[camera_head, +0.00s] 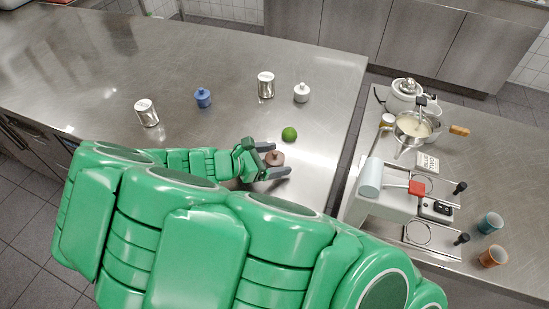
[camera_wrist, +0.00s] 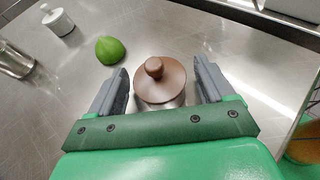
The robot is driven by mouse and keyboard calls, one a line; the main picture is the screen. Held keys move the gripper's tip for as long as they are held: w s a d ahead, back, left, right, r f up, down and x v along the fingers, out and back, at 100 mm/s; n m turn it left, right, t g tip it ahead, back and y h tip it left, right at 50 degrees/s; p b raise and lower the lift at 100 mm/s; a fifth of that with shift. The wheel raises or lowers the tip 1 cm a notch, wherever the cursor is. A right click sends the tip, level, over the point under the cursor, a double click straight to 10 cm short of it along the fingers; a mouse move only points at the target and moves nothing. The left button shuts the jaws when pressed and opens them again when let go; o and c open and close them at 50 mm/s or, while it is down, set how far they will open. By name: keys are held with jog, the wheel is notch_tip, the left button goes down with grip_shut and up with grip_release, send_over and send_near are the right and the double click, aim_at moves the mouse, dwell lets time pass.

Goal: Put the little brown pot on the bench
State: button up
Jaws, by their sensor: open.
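The little brown pot (camera_wrist: 160,82) has a brown lid with a round knob and a pale body below it. In the head view the brown pot (camera_head: 275,158) stands on the steel bench (camera_head: 235,60), near its right edge. My gripper (camera_wrist: 165,88) is open, with one grey finger on each side of the pot. In the wrist view gaps show between the fingers and the lid. In the head view my gripper (camera_head: 272,160) is low over the bench around the pot. The pot's lower body is mostly hidden.
A lime (camera_head: 289,133) lies close behind the pot. A white pot (camera_head: 302,92), a blue pot (camera_head: 203,97) and two metal cans (camera_head: 266,85) (camera_head: 147,113) stand farther off. A gap separates a right counter (camera_head: 500,160) with a scale, saucepan and cups.

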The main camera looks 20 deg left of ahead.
jog(key=v, duration=0.7)
jog(key=shift+a+r, duration=0.25)
jog(key=shift+r, duration=0.1)
